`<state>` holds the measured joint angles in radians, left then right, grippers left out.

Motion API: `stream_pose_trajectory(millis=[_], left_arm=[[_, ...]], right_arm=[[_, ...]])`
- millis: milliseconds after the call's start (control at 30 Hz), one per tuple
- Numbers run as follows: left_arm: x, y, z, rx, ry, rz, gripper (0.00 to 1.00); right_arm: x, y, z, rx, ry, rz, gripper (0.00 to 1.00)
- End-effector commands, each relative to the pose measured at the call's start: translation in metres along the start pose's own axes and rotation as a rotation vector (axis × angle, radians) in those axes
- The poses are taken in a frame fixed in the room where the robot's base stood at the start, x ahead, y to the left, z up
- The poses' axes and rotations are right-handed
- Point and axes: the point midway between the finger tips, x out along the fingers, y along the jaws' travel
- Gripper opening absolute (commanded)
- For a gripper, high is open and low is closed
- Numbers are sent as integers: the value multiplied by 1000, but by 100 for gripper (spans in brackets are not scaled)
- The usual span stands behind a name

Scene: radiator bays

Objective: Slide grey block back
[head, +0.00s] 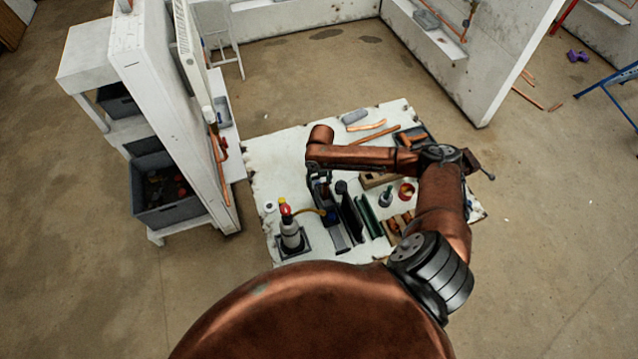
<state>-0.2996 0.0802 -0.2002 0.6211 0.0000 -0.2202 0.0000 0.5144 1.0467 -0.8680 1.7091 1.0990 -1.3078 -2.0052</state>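A small grey block (354,116) lies near the back edge of the white worktable (262,160), beside copper pieces. Another grey block-like piece (427,19) rests on the ledge of the far wall bay; I cannot tell which one the task names. My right arm reaches in from the lower right and bends left over the table. Its dark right gripper (319,188) points down over the table's middle, left of the upright dark plates and in front of the grey block, apart from it. Its fingertips are small and partly hidden against dark items. My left gripper is out of view.
A torch bottle with a red top (290,232) stands at the table's front left. A white wall panel (160,110) with copper pipe stands close on the left.

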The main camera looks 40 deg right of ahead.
Motion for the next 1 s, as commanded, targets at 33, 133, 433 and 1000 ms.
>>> stream_pose_trajectory(millis=[33, 133, 433, 1000], left_arm=[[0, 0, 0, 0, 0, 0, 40], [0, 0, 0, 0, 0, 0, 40], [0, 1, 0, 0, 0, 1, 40], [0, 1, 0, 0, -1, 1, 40]], right_arm=[[0, 0, 0, 0, 0, 0, 39], [0, 0, 0, 0, 0, 0, 33], [0, 0, 0, 0, 1, 0, 13], [-1, -1, 0, 1, 0, -1, 0]])
